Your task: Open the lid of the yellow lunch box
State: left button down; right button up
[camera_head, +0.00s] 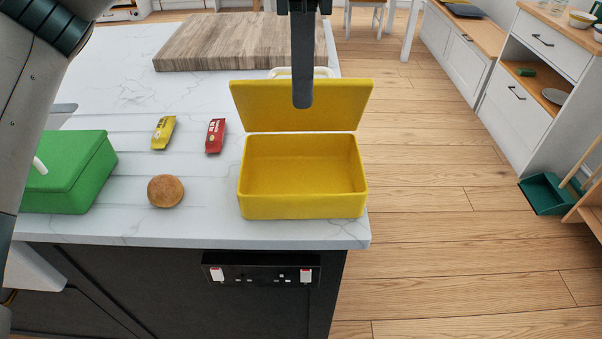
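The yellow lunch box (302,205) stands on the white marble counter near its front right corner. Its lid (265,105) is raised and leans back behind the box, and the inside looks empty. A pale handle (290,72) shows at the lid's far edge. My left gripper (303,98) hangs down from the top of the view in front of the raised lid. One dark finger shows, overlapping the lid; I cannot tell whether it touches it or how far apart the fingers are. My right gripper is not in view.
A green box (70,185), a bun (165,191), a yellow packet (164,133) and a red packet (215,135) are on the counter (200,225) to the left. A wooden board (225,40) lies behind. Open wooden floor is to the right.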

pick_arm(q)
jog(key=shift+f+b, duration=0.65)
jog(key=shift+f, duration=0.45)
jog(key=shift+w, duration=0.1)
jog(key=shift+w+a+p, duration=0.1)
jog(key=shift+w+p, duration=1.85)
jog(key=shift+w, duration=3)
jog(key=shift+s+r+p, duration=0.4)
jog(key=shift+s+r, duration=0.25)
jog(key=shift+r, duration=0.35)
jog(key=shift+s+r+p, duration=0.35)
jog(key=shift+s+r, duration=0.35)
jog(key=shift+r, duration=0.35)
jog(key=shift+s+r+p, duration=0.4)
jog(key=shift+s+r, duration=0.25)
jog(key=shift+r, duration=0.35)
